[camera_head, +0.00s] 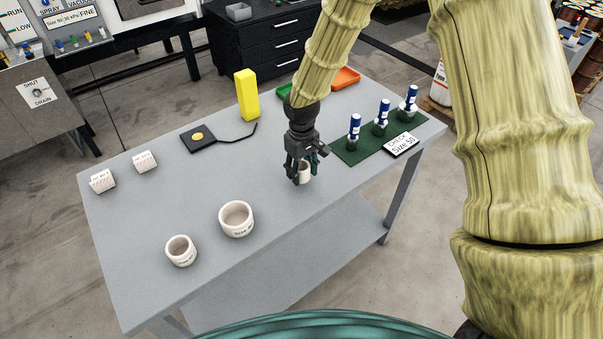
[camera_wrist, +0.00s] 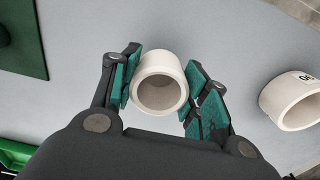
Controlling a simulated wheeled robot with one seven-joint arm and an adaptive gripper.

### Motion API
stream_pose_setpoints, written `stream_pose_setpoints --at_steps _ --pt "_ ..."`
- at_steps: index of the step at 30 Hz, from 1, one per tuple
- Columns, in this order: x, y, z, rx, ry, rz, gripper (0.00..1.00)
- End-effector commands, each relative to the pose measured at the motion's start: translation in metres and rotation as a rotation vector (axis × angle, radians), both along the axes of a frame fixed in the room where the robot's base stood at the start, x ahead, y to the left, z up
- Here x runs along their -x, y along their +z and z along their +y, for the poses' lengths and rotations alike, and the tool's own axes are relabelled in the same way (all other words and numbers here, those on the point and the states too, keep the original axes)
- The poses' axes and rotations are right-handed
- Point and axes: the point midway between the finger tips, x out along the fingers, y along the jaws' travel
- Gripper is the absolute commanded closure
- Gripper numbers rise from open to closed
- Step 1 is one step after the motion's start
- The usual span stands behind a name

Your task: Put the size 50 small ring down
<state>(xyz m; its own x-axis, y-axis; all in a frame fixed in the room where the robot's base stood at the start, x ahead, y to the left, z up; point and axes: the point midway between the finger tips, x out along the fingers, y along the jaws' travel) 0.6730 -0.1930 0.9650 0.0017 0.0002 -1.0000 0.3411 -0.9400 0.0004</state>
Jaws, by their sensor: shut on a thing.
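My gripper (camera_head: 301,172) is at the right half of the grey table, pointing down, with its fingers on either side of a small off-white ring (camera_head: 306,174). In the wrist view, the ring (camera_wrist: 160,84) sits between the green finger pads of my gripper (camera_wrist: 158,92), its round opening facing the camera. No size marking shows on it. The ring is close to the tabletop; I cannot tell whether it touches. A sign (camera_head: 401,145) reading "CHECK Size 50" stands at the edge of the green mat (camera_head: 352,155).
Two other off-white rings, a larger one (camera_head: 237,219) and a smaller one (camera_head: 181,251), stand left on the table (camera_head: 130,250). Several blue-topped gauges (camera_head: 354,128) stand on the mat.

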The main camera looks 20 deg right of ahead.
Motion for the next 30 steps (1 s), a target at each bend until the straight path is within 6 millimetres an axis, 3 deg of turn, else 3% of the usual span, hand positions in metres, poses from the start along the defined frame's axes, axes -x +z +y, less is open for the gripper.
stream_pose_setpoints --at_steps 9,21,22,24,30 --pt "0.0 -0.024 0.0 0.001 0.0 0.0 0.78" --pt "0.0 -0.029 0.0 0.0 0.0 0.0 0.78" --pt "0.0 -0.028 0.0 0.0 0.0 0.0 0.49" --pt "0.0 -0.028 0.0 0.0 0.0 0.0 0.36" --pt "0.0 -0.028 0.0 0.0 0.0 0.0 0.33"
